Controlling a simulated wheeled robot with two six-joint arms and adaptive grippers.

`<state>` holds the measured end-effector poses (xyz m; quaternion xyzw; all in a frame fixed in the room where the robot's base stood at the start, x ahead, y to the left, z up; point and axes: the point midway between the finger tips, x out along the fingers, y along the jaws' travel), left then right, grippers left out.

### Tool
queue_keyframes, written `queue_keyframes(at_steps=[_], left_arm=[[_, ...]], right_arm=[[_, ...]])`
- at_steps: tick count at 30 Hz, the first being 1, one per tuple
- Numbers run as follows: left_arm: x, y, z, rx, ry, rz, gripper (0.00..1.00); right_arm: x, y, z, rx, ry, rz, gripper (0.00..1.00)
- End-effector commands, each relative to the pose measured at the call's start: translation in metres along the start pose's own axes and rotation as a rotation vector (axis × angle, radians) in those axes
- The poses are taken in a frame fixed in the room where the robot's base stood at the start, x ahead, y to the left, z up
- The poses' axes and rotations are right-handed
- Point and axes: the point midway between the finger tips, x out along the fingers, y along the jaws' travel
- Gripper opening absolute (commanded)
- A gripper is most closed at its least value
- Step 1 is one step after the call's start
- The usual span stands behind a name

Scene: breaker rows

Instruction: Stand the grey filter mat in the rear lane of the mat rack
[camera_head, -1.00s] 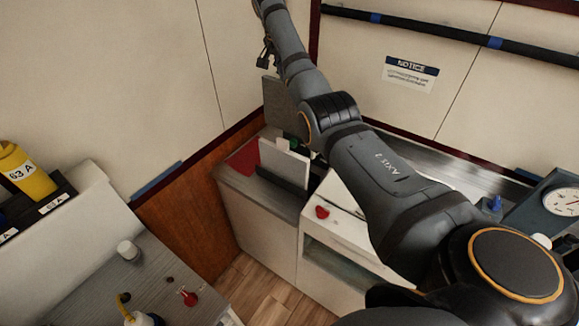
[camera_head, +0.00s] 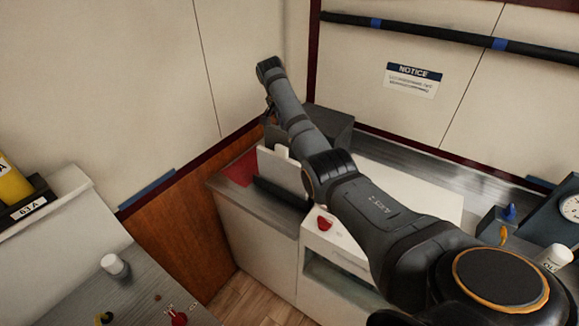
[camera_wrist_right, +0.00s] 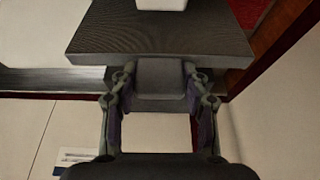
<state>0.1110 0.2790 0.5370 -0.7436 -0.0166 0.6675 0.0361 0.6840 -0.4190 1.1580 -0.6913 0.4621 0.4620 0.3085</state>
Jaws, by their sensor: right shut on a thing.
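The grey filter mat (camera_wrist_right: 160,40) fills the top of the right wrist view, its edge between the fingers of my right gripper (camera_wrist_right: 160,85), which is shut on it. In the head view a strip of the mat (camera_head: 274,136) shows behind a white panel (camera_head: 281,172) that stands in the dark mat rack (camera_head: 281,194). The right fingers hang down from the wrist at the far corner, mostly hidden there. The mat's lower edge and the rear lane are hidden, so I cannot tell whether the mat touches the rack floor. My left gripper is out of view.
The rack stands on a cabinet in the wall corner, with a red patch (camera_head: 241,168) beside it. A dark grey box (camera_head: 336,130) stands behind my arm. A red knob (camera_head: 324,223) sits on the white unit to the right.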

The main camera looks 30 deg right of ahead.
Motion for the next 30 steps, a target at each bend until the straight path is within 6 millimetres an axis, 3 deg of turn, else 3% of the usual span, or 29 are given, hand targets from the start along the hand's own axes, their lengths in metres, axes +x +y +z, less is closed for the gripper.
queue_keyframes(at_steps=[3, 11, 17, 25, 26, 30], left_arm=[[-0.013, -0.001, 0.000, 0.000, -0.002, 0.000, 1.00], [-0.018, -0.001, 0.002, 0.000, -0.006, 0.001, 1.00], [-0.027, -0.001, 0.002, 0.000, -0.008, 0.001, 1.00], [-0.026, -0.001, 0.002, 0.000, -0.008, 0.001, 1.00], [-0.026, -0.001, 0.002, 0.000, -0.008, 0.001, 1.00], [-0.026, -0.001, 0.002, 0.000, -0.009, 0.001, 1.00]], right_arm=[[0.018, 0.001, 0.007, -0.001, 0.000, 0.003, 0.00], [0.036, 0.000, 0.015, 0.000, 0.001, 0.001, 0.00], [0.062, 0.000, 0.026, 0.000, 0.001, 0.000, 0.00], [0.067, 0.000, 0.027, 0.001, 0.001, -0.001, 0.00], [0.067, 0.000, 0.028, 0.000, 0.001, 0.000, 0.48], [0.067, 0.000, 0.028, 0.000, 0.001, 0.000, 0.67]])
